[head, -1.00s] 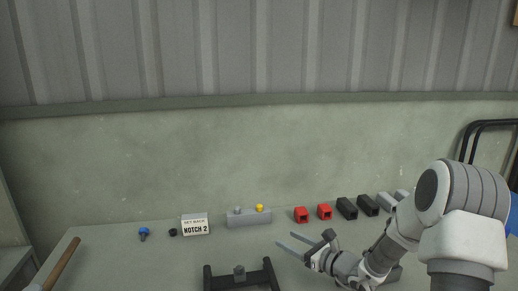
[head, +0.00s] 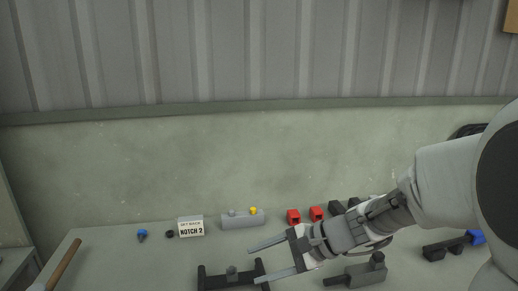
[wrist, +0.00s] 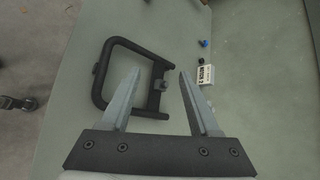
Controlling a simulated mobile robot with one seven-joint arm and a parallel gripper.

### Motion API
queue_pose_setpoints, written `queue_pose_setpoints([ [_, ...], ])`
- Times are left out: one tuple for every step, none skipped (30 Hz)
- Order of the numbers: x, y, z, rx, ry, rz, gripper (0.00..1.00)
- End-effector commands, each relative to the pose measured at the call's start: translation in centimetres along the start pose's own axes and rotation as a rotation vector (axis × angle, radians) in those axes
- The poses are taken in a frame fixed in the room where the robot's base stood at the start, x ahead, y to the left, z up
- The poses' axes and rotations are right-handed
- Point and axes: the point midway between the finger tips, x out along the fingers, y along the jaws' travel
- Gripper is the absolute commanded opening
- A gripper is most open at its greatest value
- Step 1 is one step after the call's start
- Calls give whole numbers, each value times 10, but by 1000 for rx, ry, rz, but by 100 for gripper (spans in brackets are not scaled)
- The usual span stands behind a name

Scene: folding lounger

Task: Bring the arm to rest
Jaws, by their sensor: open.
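My gripper (head: 258,263) is open and empty above the workbench (head: 110,262), pointing left in the head view. A black tubular frame (head: 213,283) lies on the bench close to the fingers. My arm comes in from the right and covers part of the bench.
A "NOTCH 2" card (head: 190,226), a blue knob (head: 142,235), a grey block (head: 242,219) with a yellow knob and red blocks (head: 294,216) line the back. A grey fixture (head: 365,273) lies right of my gripper. A wooden handle (head: 64,263) lies at left.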

Motion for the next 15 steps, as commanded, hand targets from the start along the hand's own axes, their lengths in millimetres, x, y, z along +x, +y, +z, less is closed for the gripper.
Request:
queue_pose_setpoints([
  [-11, 6, 15, -86, 32, 45, 62],
  [-17, 11, 21, -136, 51, 75, 62],
  [-24, 18, 28, -201, 76, 115, 62],
  [-30, 24, 33, -250, 95, 145, 62],
  [-37, 28, 37, -298, 115, 173, 62],
  [-46, 35, 43, -361, 143, 211, 62],
  [-52, 40, 46, -410, 165, 239, 62],
  [-59, 45, 50, -458, 187, 267, 62],
  [-69, 52, 53, -519, 217, 304, 62],
  [-76, 56, 56, -565, 240, 330, 62],
  [-84, 60, 58, -610, 264, 357, 62],
  [-94, 66, 61, -671, 296, 393, 62],
  [-102, 69, 63, -717, 320, 419, 62],
  [-110, 72, 64, -761, 346, 444, 62],
  [-121, 77, 66, -818, 380, 478, 62],
])
